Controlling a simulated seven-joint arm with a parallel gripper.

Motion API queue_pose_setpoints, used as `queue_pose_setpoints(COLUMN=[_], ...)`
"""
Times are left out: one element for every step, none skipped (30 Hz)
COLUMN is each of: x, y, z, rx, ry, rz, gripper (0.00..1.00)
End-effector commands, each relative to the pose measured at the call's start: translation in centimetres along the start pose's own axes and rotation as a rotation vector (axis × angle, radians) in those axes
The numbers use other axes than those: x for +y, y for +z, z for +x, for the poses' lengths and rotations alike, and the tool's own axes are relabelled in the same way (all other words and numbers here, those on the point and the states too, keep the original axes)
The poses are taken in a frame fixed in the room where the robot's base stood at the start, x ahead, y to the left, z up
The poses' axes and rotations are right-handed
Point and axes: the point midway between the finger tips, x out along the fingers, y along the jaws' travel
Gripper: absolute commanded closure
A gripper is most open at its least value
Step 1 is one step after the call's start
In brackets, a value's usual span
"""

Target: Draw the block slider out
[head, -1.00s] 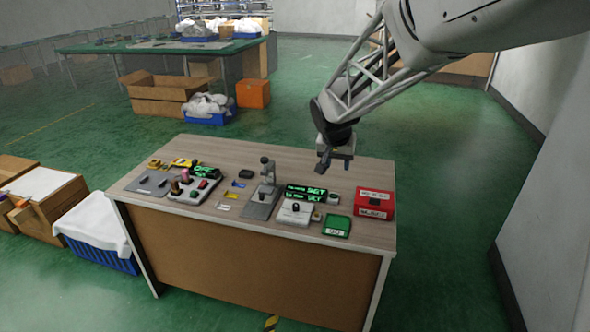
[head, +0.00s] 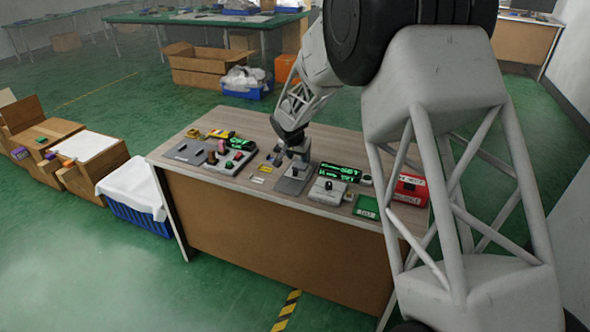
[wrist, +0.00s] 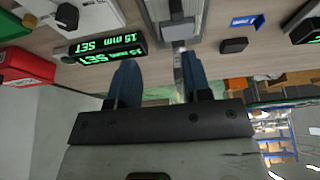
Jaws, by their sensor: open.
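My gripper (head: 291,155) is at the back of a grey plate fixture (head: 291,186) with a small dark knob, near the middle of the bench. In the wrist view, my blue fingers (wrist: 158,78) are apart with nothing clearly held between them. The grey fixture (wrist: 160,12) lies beyond them, with a shiny metal part close to one finger. A white unit with a black knob (head: 328,190) stands to its right; its black knob also shows in the wrist view (wrist: 67,15). I cannot tell for certain which fixture is the block slider. My gripper hides the grey fixture's back part.
A green-lettered display (wrist: 105,47) reads "15 mm SET". A red box (head: 410,189) and green tray (head: 366,207) are at the right. Another control panel (head: 228,161) is at the left. My arm covers the bench's right end.

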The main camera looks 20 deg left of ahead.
Motion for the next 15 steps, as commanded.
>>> queue_pose_setpoints(x=[-0.9, -1.3, -1.6, -1.9, -2.0, -2.2, -2.3, -2.4, -2.4, -2.4, -2.4, -2.4, -2.4, -2.4, -2.4], y=[0.2, 0.3, 0.3, 0.4, 0.4, 0.5, 0.5, 0.5, 0.5, 0.5, 0.5, 0.5, 0.5, 0.5, 0.5], z=[0.7, 0.9, 1.2, 1.4, 1.5, 1.6, 1.7, 1.8, 1.8, 1.8, 1.8, 1.8, 1.8, 1.8, 1.8], rx=[0.001, 0.002, 0.003, 0.003, 0.004, 0.004, 0.004, 0.004, 0.004, 0.004, 0.004, 0.004, 0.004, 0.004, 0.004], ry=[-0.002, -0.003, -0.004, -0.005, -0.006, -0.006, -0.006, -0.007, -0.007, -0.007, -0.007, -0.007, -0.007, -0.007, -0.007], rz=[-0.002, -0.002, -0.002, -0.002, -0.002, -0.002, -0.002, -0.002, -0.001, -0.001, -0.001, -0.001, -0.001, -0.001, -0.001], gripper=[0.55, 0.55, 0.55, 0.55, 0.55, 0.55, 0.55, 0.55, 0.55, 0.55, 0.55, 0.55, 0.55, 0.55, 0.55])
